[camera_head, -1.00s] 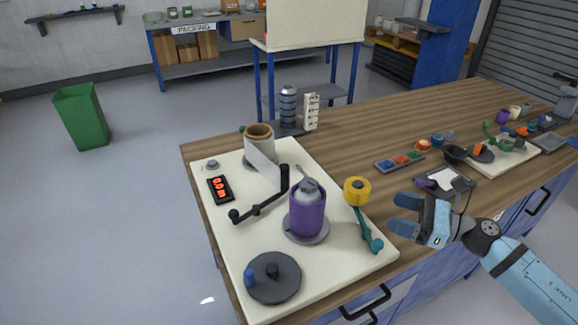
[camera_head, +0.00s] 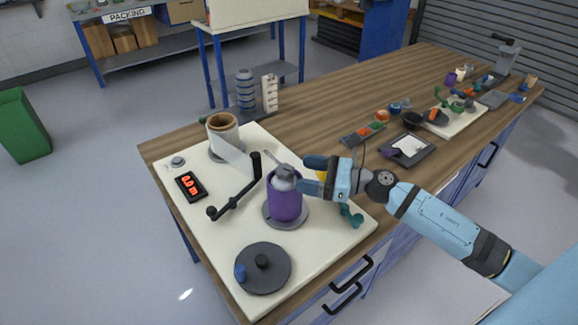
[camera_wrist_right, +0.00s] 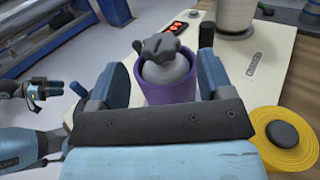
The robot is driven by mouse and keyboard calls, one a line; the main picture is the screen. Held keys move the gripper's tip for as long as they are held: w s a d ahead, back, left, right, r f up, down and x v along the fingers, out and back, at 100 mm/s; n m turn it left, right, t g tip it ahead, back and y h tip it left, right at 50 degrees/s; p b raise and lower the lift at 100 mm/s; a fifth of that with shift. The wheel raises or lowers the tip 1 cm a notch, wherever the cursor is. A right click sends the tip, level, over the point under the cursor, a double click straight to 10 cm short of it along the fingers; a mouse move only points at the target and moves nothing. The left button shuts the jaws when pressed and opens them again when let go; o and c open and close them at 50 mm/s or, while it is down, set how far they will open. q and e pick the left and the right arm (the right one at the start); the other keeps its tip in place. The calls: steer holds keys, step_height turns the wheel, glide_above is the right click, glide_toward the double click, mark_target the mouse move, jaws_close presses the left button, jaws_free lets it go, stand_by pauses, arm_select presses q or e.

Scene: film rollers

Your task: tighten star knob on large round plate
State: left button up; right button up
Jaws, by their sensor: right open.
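The grey star knob (camera_head: 284,171) sits on top of a grey spindle that rises out of a purple roll (camera_head: 285,205). The roll stands upright on a grey round plate (camera_head: 270,220) on the cream board. My right gripper (camera_head: 306,175) is open just right of the knob, fingers pointing left at it. In the right wrist view the star knob (camera_wrist_right: 165,45) shows between the two fingers and a little beyond them, with no visible contact. My left gripper (camera_wrist_right: 45,92) shows small at the left of the right wrist view; its finger opening is unclear.
A black arm (camera_head: 235,195) lies left of the roll, and a dark crank disc (camera_head: 263,268) in front. A paper roll (camera_head: 223,133) and a red display (camera_head: 190,185) stand farther back.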

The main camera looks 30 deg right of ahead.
mark_target(289, 170)
arm_select(q)
steer(key=shift+a+r+p, duration=0.1)
steer(key=shift+r+p, duration=0.3)
steer(key=shift+r, duration=0.05)
arm_select(e)
steer(key=shift+x, duration=2.35)
